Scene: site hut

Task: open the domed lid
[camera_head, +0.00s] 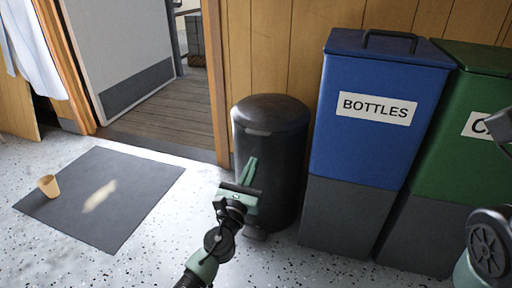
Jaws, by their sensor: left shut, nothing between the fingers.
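The domed lid (271,110) is black and sits closed on top of a black round bin (276,165) against the wooden wall. My left gripper (252,160) is in front of the bin, pointing up at its front just below the lid. Its green fingers are together and hold nothing. I cannot tell whether the fingertips touch the bin. Part of the bin's front is hidden behind the gripper. Of my right arm only a part shows at the right edge, and its gripper fingers cannot be made out.
A blue bin (358,140) labelled BOTTLES stands close right of the black bin, with a green bin (450,160) beside it. A dark mat (105,215) with a tan cup (48,186) lies left. An open doorway is behind. The speckled floor between mat and bin is clear.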

